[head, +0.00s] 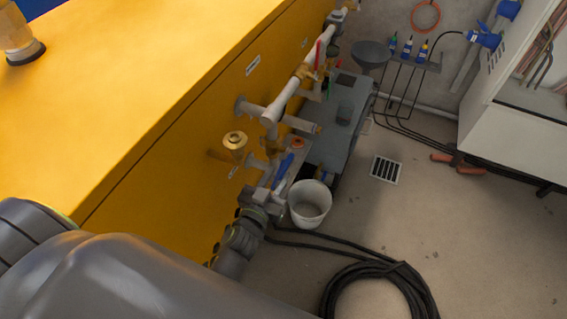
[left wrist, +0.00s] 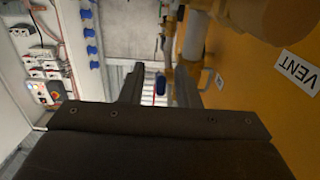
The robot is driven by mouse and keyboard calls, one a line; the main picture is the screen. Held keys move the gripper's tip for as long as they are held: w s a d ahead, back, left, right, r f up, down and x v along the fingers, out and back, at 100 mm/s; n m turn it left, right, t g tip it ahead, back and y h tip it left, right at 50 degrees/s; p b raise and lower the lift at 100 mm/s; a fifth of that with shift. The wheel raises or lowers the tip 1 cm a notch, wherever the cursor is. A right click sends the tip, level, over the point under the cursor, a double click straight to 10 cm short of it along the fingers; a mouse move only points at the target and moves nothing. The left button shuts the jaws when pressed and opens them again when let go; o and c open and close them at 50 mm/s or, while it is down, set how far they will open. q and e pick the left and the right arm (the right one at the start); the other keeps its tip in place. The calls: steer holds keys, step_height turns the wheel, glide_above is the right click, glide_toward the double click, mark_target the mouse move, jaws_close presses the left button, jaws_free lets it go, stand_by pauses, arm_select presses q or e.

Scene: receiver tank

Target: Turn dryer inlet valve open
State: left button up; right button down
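A valve with a blue lever handle (head: 284,166) sits on the pipework beside the yellow housing (head: 190,110). No readable label marks it as the dryer inlet valve. My left gripper (head: 280,184) is at this valve, close to the blue handle. In the left wrist view, my left gripper (left wrist: 158,88) is open, with a finger on each side. A blue handle end (left wrist: 160,85) shows in the gap between the fingers; whether they touch it I cannot tell. My right gripper is in neither view.
A brass fitting (head: 235,141) stands left of the valve. A white bucket (head: 310,204) stands just right of my gripper, with a coiled black hose (head: 375,285) on the floor. A red-handled valve (head: 318,54) is farther along the pipe. A VENT label (left wrist: 297,69) is on the yellow wall.

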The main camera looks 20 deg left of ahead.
arm_select(q)
steer(key=shift+w, duration=0.4)
steer(key=shift+r, duration=0.1)
jaws_close()
